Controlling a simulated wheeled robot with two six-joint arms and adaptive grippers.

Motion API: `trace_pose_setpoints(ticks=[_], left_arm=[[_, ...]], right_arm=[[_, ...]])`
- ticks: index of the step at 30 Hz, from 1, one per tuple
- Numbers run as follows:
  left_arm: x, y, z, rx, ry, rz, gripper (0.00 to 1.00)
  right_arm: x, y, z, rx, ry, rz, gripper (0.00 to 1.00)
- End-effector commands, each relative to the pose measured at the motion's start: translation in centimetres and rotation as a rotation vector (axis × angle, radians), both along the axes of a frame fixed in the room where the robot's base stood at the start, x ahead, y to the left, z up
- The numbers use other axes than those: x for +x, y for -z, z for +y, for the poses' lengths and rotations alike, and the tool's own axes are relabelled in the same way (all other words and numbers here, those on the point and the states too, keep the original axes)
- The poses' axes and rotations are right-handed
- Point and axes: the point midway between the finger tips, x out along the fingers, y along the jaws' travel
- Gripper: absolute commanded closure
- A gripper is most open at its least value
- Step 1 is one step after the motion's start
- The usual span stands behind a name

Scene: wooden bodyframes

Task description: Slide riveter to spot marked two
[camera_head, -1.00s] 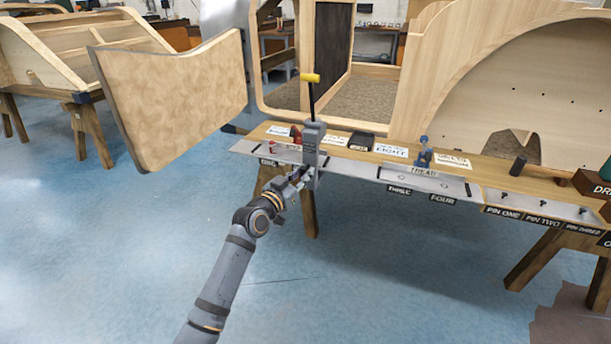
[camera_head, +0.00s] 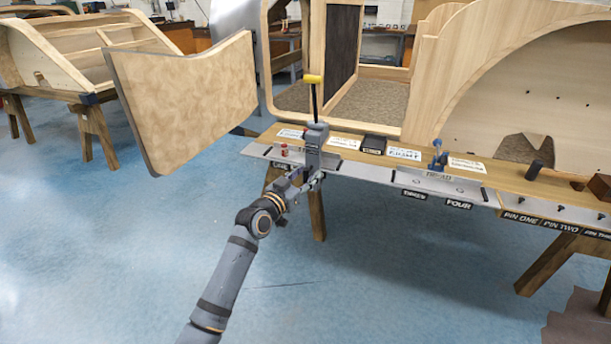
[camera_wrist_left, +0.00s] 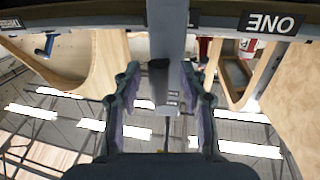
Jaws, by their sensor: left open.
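The riveter (camera_head: 317,140), a grey upright tool with a yellow-topped lever, stands upright on a metal strip (camera_head: 350,168) along the bench front. It is to the right of the plate marked ONE (camera_head: 281,167). No plate marked two can be read; the gripper and riveter cover part of the strip's edge. My left gripper (camera_head: 309,183) is open at the riveter's lower front. In the left wrist view, its fingers (camera_wrist_left: 160,75) stand apart on either side of the riveter's grey column (camera_wrist_left: 168,35); contact is unclear. The ONE plate (camera_wrist_left: 270,22) appears upside down there. My right gripper is out of view.
A small red item (camera_head: 284,150) stands on the strip left of the riveter. Plates THREE (camera_head: 413,193) and FOUR (camera_head: 459,204), a blue tool (camera_head: 438,157) and a black block (camera_head: 374,144) are to the right. A wooden panel (camera_head: 185,100) hangs at left. Floor in front is clear.

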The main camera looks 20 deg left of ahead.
Motion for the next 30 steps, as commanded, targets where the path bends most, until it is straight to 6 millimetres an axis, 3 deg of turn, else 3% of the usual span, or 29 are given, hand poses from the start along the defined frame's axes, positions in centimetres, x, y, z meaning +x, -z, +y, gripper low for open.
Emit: trace_pose_setpoints(ticks=[5,8,18,24,30], left_arm=[[-0.2,0.0,0.1,0.001,-0.001,0.0,0.58],[-1.3,0.1,0.4,0.004,-0.002,0.0,0.58],[-9.5,0.2,2.2,0.012,0.002,0.003,0.58],[-11.2,0.0,2.7,0.007,-0.002,-0.001,0.58],[-11.7,0.0,2.7,0.001,0.002,-0.001,0.58]], right_arm=[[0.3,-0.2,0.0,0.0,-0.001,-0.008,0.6],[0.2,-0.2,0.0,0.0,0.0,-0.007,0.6],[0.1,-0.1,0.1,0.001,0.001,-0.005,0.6],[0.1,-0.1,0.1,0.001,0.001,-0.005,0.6],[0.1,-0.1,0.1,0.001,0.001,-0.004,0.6]])
